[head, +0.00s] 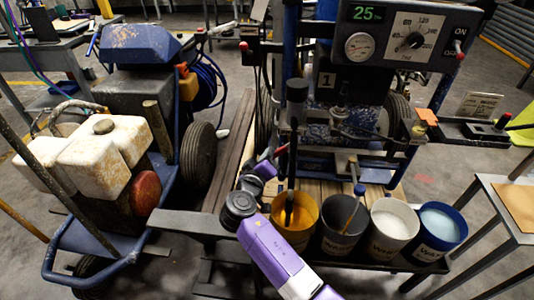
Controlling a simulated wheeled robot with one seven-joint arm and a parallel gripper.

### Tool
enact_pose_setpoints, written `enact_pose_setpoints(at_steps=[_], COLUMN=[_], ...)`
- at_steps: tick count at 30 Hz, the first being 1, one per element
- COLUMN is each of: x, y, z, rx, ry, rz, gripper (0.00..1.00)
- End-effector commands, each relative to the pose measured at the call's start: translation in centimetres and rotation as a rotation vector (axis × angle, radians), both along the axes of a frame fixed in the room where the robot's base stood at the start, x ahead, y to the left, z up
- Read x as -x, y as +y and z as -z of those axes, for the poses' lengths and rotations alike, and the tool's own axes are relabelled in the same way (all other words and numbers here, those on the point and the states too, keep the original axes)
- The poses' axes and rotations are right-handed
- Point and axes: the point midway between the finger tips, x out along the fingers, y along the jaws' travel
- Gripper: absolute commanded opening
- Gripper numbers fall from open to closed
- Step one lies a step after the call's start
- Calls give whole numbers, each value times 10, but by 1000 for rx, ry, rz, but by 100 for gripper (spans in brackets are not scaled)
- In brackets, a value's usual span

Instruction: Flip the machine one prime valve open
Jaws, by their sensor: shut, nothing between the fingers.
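Machine one, marked with a "1" plate (327,80), stands at the centre right with its dark control panel (408,38) on top. A small red-tipped lever (281,151) shows at the machine's lower left, beside the dark upright tube; it may be the prime valve handle, but its position is too small to read. My purple arm reaches up from the bottom. My gripper (268,168) is at its far end, close below and left of that lever. The fingers are small and partly hidden by my arm; contact with the lever cannot be told.
Several buckets stand on a low rack in front: yellow (295,222), dark grey (345,226), white (394,226) and blue (440,232). Another machine with a white tank (104,147) and wheel (198,157) stands left. A grey table (500,205) is at right.

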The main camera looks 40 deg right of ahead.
Motion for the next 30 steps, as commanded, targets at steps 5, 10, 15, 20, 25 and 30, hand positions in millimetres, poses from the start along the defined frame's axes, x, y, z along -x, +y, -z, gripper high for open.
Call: enact_pose_setpoints(at_steps=[5,10,15,20,25,30], x=[5,11,18,23,28,32], y=[-4,-9,-14,-18,-22,-25], z=[15,24,32,37,41,42], rx=[104,203,297,374,429,426], ry=[135,262,384,482,552,548], rz=[3,3,3,2,1,3], gripper=[0,0,0,0,0,0])
